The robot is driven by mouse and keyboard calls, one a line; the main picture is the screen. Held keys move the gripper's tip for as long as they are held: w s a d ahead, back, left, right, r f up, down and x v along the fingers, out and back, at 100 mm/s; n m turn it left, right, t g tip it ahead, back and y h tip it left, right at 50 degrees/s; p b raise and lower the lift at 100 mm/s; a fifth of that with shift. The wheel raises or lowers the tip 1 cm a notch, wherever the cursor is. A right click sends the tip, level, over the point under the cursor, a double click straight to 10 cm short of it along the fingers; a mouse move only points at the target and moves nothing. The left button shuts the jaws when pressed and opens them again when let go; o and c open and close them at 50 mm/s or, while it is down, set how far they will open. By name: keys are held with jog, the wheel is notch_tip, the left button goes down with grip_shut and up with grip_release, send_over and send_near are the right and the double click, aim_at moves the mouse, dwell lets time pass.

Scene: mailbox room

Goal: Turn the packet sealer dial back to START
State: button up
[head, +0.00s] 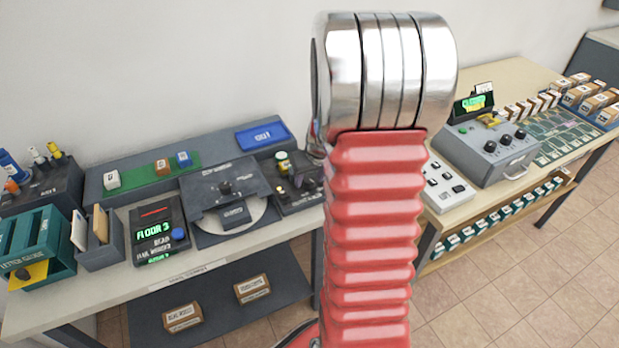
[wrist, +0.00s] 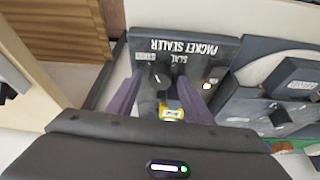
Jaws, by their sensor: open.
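The packet sealer (wrist: 185,48) is a dark box with white lettering, upside down in the wrist view. Its dial (wrist: 160,76) is a dark round knob with a small white mark. A small pale label lies above and left of the dial; I cannot read it. My gripper (wrist: 160,92) is open, with one purple finger on each side of the dial. I cannot tell whether the fingers touch it. In the head view, the sealer (head: 299,190) is partly hidden behind my red arm, and my gripper is hidden.
A yellow-labelled item (wrist: 172,113) sits close to the fingers at the sealer. A dark device with a round plate (head: 228,195) stands just left of the sealer. A Floor 3 display box (head: 157,230) is further left. A second table (head: 455,215) holds a grey dial box.

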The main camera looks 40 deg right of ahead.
jog(key=shift+c, duration=0.4)
jog(key=c, duration=1)
jog(key=shift+n+y, duration=0.3)
jog(key=shift+n, duration=0.3)
jog(key=shift+d+n+y, duration=0.15)
jog(key=shift+n+y, duration=0.65)
jog(key=shift+n, duration=1.4)
jog(key=o, duration=1.1)
